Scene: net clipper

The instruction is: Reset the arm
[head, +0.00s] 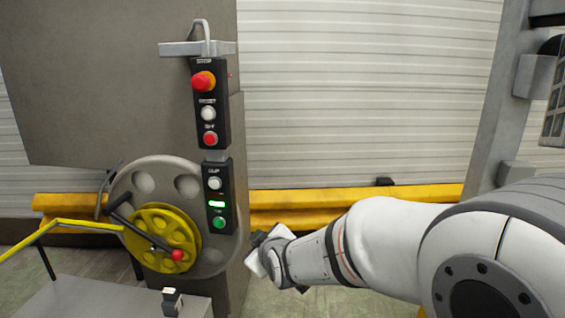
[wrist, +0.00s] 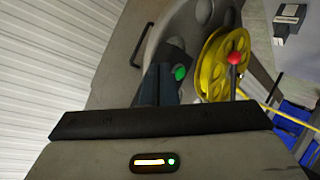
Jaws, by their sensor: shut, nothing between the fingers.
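My white arm (head: 385,240) reaches in from the right in the head view. Its end and my gripper (head: 258,238) are small there, just right of the grey wheel and low beside the control panel. In the wrist view the dark fingers of my gripper (wrist: 160,72) are together, with nothing between them. They point toward the panel's green button (wrist: 180,73); I cannot tell the gap, but no contact shows.
A grey machine cabinet (head: 110,80) carries a red stop button (head: 203,81). A grey wheel (head: 125,188) bears a yellow hub (head: 150,220) and a red-knobbed crank (head: 177,255). A yellow rail (head: 70,223) runs at left. A grey post (head: 500,90) stands at right.

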